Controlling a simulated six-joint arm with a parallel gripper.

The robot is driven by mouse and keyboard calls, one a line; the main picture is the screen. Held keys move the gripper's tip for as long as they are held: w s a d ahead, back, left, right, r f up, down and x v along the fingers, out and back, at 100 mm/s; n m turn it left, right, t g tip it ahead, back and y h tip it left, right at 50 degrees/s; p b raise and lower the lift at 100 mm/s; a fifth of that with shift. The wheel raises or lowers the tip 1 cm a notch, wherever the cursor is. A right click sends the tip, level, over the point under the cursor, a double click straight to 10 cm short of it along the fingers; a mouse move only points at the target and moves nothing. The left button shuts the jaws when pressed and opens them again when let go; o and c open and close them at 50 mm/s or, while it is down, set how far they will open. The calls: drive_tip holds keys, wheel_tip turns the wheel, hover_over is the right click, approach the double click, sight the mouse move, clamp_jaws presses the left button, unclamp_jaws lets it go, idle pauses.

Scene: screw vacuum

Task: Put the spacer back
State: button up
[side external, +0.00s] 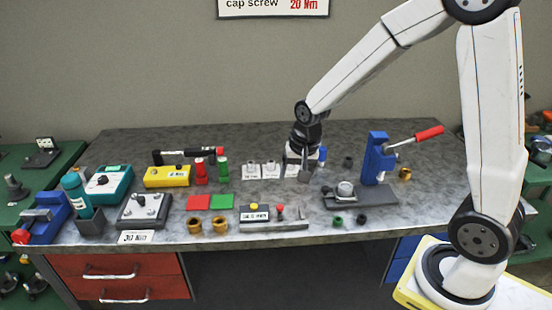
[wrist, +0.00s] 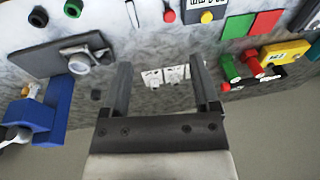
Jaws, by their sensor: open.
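My gripper (side external: 304,174) is low over the back middle of the bench, beside a row of small white labelled blocks (side external: 262,171). In the wrist view its two fingers (wrist: 160,62) are spread apart with nothing held between them. The white blocks (wrist: 165,75) show between and beyond the fingers. No part is marked as the spacer. Small ring-like parts that could be it are a green one (side external: 338,219) and a black one (side external: 361,219) at the front right, and a dark one (side external: 348,161) behind the grey plate; the dark one also shows in the wrist view (wrist: 96,95).
A blue press (side external: 377,160) with a red-tipped lever stands right of my gripper. A grey plate (side external: 337,203) carries a round metal part. Brass rings (side external: 208,226) sit near the front.

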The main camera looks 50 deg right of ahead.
drive_tip(key=s+a+f+n, duration=0.1)
drive_tip(key=s+a+n, duration=0.3)
drive_tip(key=s+n, duration=0.5)
drive_tip(key=shift+s+a, duration=0.3)
drive_tip(key=shift+s, duration=0.35)
drive_tip(key=shift+f, duration=0.1)
